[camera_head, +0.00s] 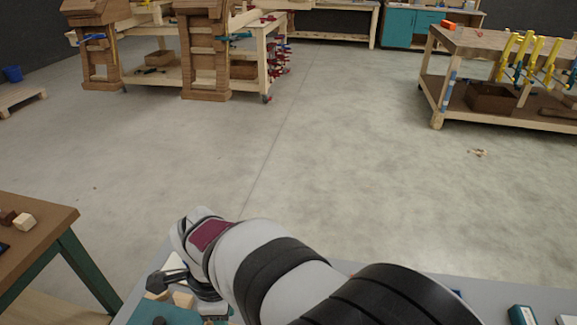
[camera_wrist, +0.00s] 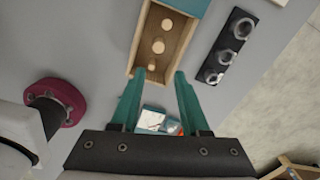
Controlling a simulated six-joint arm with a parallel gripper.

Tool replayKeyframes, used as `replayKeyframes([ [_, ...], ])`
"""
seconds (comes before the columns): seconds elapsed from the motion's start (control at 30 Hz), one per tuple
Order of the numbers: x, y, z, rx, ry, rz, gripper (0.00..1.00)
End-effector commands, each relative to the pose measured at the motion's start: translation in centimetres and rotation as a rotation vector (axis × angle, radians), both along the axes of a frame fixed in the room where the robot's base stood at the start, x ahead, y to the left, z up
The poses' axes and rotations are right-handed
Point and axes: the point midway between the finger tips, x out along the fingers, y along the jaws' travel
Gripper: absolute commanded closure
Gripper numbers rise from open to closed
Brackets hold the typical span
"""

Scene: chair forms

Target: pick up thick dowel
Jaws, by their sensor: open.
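In the wrist view a wooden box (camera_wrist: 138,52) holds round pale pegs, seen mostly end on. The middle peg looks the widest and may be the thick dowel (camera_wrist: 158,46). A slightly smaller peg (camera_wrist: 167,24) is above it in the picture, and the smallest (camera_wrist: 151,67) is below it, close to the box's near end. My gripper (camera_wrist: 157,76) has teal fingers spread apart with nothing between the tips. The tips appear beside the near end of the box; their height above it is unclear. In the head view my arm hides most of the work surface.
A dark strip with several metal rings (camera_wrist: 210,72) lies right of the box. A small light-and-teal item (camera_wrist: 152,118) shows between my fingers. In the head view, a side table (camera_head: 45,215) holds small blocks.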

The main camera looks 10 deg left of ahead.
Motion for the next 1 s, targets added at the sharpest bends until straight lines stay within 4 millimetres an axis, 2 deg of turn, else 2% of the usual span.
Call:
replayKeyframes([
  [0.1,-0.1,-0.2,-3.7,-0.005,0.005,0.000,0.55],
  [0.2,-0.1,-0.2,-6.2,-0.004,0.004,0.000,0.55],
  [0.37,-0.1,-0.1,-8.4,-0.002,0.003,0.000,0.55],
  [0.6,-0.6,0.6,-12.8,-0.003,0.003,0.000,0.55],
  [0.7,-0.5,0.6,-13.6,-0.001,0.002,-0.001,0.55],
  [0.87,-0.5,0.6,-13.6,0.000,0.001,-0.001,0.55],
  [1.0,-0.5,0.6,-13.5,0.000,0.001,-0.001,0.76],
])
